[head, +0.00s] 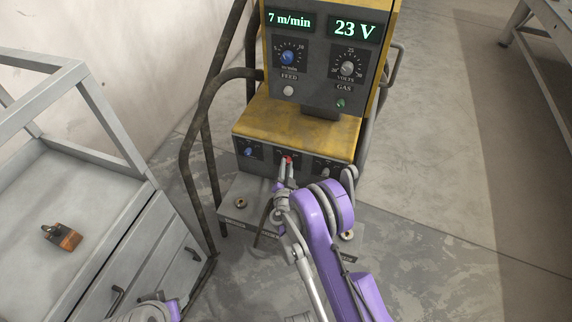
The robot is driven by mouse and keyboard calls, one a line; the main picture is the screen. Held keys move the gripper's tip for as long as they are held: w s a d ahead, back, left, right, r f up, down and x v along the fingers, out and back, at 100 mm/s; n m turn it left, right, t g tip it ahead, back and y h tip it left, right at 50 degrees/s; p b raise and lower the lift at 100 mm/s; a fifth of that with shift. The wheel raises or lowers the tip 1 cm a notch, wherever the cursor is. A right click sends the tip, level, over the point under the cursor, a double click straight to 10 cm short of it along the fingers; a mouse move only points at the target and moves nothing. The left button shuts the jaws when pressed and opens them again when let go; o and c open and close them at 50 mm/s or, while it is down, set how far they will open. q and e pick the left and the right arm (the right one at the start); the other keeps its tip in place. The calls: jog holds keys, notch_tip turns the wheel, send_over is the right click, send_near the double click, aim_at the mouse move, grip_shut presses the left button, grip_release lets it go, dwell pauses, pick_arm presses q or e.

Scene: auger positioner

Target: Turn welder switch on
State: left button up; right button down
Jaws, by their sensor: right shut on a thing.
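The welder (300,124) is a yellow and grey machine on a cart, with lit displays reading "7 m/min" and "23 V". Its lower front panel carries a blue knob (249,151), a red switch (289,159) in the middle and a grey knob (325,172) at the right. My right gripper (287,170) reaches up to the lower panel, and its fingertips are shut on the red switch, which they partly hide. The switch's exact position cannot be told. My left arm shows only at the bottom edge; its fingers are not visible.
A grey metal cabinet (130,240) with drawers and an open frame stands at the left, with a small orange-brown and dark object (62,237) on it. Dark cart rails (187,165) flank the welder. A table (545,30) stands at the upper right. The floor at right is clear.

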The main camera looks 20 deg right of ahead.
jog(key=shift+d+f+m+t+p, duration=0.1)
jog(key=shift+m+t+p, duration=0.2)
jog(key=shift+m, duration=0.7)
jog(key=c, duration=0.8)
grip_release()
jog(key=shift+o, duration=0.2)
jog(key=shift+s, duration=0.1)
jog(key=b+v, duration=0.8)
jog(key=v, duration=0.2)
jog(key=shift+s+a, duration=0.2)
jog(key=shift+s, duration=0.1)
